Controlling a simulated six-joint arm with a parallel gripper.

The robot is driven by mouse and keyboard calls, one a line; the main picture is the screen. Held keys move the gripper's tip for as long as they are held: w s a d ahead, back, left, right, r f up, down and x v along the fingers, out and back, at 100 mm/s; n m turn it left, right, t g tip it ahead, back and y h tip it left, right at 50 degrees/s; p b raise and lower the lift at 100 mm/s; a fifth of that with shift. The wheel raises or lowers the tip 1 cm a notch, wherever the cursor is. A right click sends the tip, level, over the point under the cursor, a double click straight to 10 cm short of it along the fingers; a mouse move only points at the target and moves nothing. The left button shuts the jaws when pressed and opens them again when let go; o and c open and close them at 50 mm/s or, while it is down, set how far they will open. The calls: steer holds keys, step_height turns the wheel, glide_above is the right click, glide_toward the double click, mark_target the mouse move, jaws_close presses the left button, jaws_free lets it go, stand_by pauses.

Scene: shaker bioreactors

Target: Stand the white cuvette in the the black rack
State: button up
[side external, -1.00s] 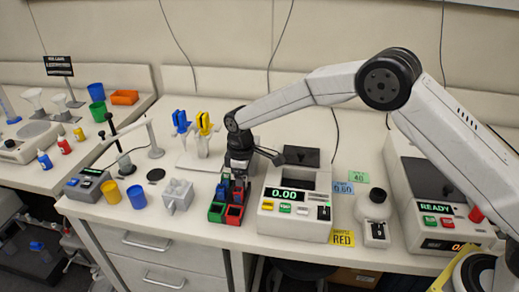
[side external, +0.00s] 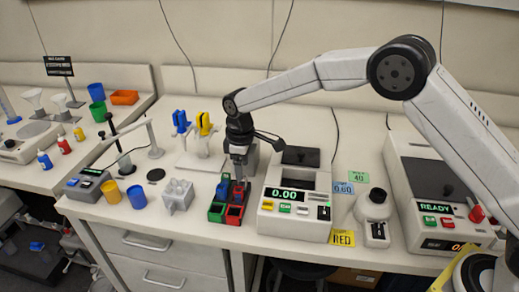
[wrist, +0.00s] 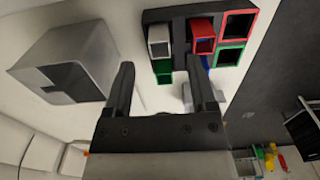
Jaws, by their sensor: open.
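The white cuvette (wrist: 158,40) stands in a slot of the black rack (wrist: 180,30), with its open top facing my wrist camera. A red cuvette (wrist: 203,37) stands beside it. In the side view my gripper (side external: 239,172) hangs over the rack, and the cuvette is hard to make out there.
Green (side external: 217,213) and red (side external: 235,215) bins sit at the rack's front, by the bench edge. The 0.00 instrument (side external: 295,205) is close on the right. A grey multi-hole block (side external: 178,195) stands to the left, with clear bench between.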

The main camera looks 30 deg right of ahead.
steer(key=shift+r, duration=1.35)
steer(key=shift+d, duration=0.1)
steer(key=s+d+m+t, duration=0.1)
steer(key=s+d+m, duration=0.2)
steer(key=s+d, duration=0.2)
steer(key=s+d+m, duration=0.3)
steer(key=s+d, duration=0.2)
steer(key=s, duration=0.7)
steer(key=s+d+m+t, duration=0.1)
steer(key=s+d+m, duration=0.2)
steer(key=s, duration=0.6)
steer(key=d, duration=0.2)
steer(key=shift+s+d+t, duration=0.25)
steer(key=shift+d+t, duration=0.05)
steer(key=shift+d, duration=0.1)
